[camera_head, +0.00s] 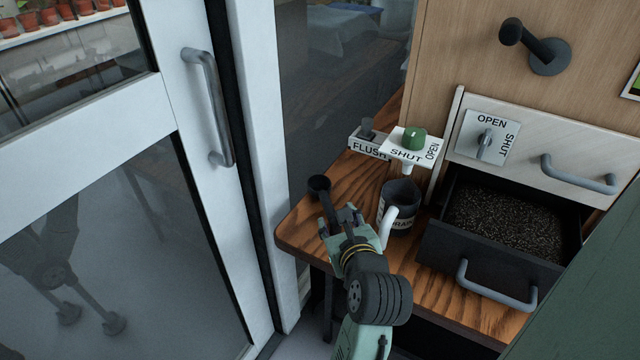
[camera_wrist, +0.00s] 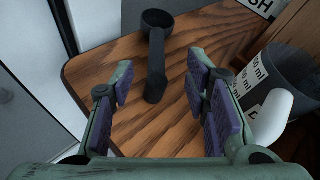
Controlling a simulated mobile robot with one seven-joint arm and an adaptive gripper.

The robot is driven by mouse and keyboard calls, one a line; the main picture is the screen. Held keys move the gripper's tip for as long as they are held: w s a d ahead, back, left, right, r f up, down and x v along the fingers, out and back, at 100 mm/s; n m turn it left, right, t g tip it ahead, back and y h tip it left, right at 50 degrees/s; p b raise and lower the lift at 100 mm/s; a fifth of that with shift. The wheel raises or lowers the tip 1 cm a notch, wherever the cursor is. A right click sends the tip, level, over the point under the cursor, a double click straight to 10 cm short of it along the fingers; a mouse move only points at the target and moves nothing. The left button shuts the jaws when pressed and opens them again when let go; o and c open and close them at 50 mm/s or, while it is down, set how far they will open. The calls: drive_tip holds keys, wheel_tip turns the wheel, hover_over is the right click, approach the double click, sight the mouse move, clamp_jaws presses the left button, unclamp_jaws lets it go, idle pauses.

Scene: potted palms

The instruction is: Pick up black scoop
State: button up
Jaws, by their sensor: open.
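The black scoop (camera_wrist: 156,68) lies on the wooden tabletop, its round bowl pointing away from me and its handle toward me in the wrist view. In the head view the scoop (camera_head: 319,186) is near the table's left edge, its handle partly hidden by my gripper. My gripper (camera_wrist: 160,82) is open, with one finger on each side of the handle's near end. In the head view my gripper (camera_head: 340,220) is just in front of the scoop. I cannot tell how far above the table the fingers are. Nothing is between them except the view of the handle.
A dark measuring jug (camera_head: 401,195) with a white handle stands close to the right of my gripper. An open drawer (camera_head: 480,258) of dark granules is further right. Behind are a FLUSH switch (camera_head: 368,140) and a green knob (camera_head: 413,138). A glass door (camera_head: 110,250) stands left of the table.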

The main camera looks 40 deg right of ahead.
sight(328, 204)
drive_tip(key=shift+w+d+f, duration=0.1)
drive_tip(key=shift+w+d, duration=0.05)
drive_tip(key=shift+w, duration=0.1)
drive_tip(key=b, duration=0.3)
drive_tip(key=shift+w+d+f, duration=0.15)
drive_tip(key=shift+w+f, duration=0.2)
drive_tip(key=b, duration=0.2)
drive_tip(key=w+b, duration=0.1)
drive_tip(key=b, duration=0.1)
drive_tip(key=shift+w+d+f, duration=0.1)
drive_tip(key=shift+d+f, duration=0.2)
drive_tip(key=shift+w+d+r, duration=0.1)
drive_tip(key=shift+w+d, duration=0.05)
drive_tip(key=shift+w, duration=0.15)
drive_tip(key=shift+x, duration=0.95)
drive_tip(key=shift+a+p+x, duration=0.2)
drive_tip(key=shift+p+x, duration=0.1)
drive_tip(key=shift+x, duration=2.45)
drive_tip(key=shift+w, duration=0.1)
drive_tip(key=shift+c, duration=0.2)
clamp_jaws()
